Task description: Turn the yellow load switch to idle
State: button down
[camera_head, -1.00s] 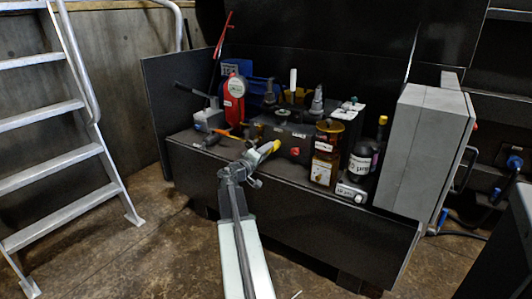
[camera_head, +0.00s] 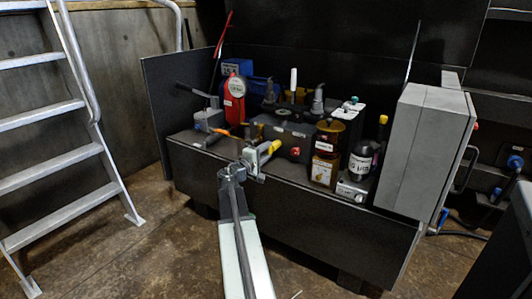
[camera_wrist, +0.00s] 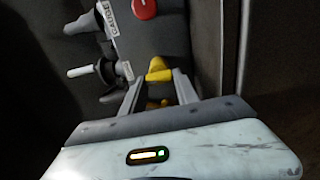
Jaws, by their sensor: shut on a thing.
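The yellow load switch (camera_head: 275,146) is on the front of the dark control block, left of a red button. My gripper (camera_head: 260,153) is right at it, with the yellow end showing just past the jaws. In the wrist view, the yellow switch (camera_wrist: 158,71) sits between the fingertips of my gripper (camera_wrist: 157,85), which is shut on it. More yellow shows farther down between the fingers. The switch's markings and exact setting cannot be read.
A red button (camera_head: 294,151) is close by on the right; it also shows in the wrist view (camera_wrist: 143,8). An amber container (camera_head: 326,143), a black bottle (camera_head: 361,160) and a grey cabinet (camera_head: 428,145) stand farther right.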

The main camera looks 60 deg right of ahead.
jog(key=c, duration=0.9)
grip_release()
jog(key=a, duration=0.7)
jog(key=shift+a, duration=0.4)
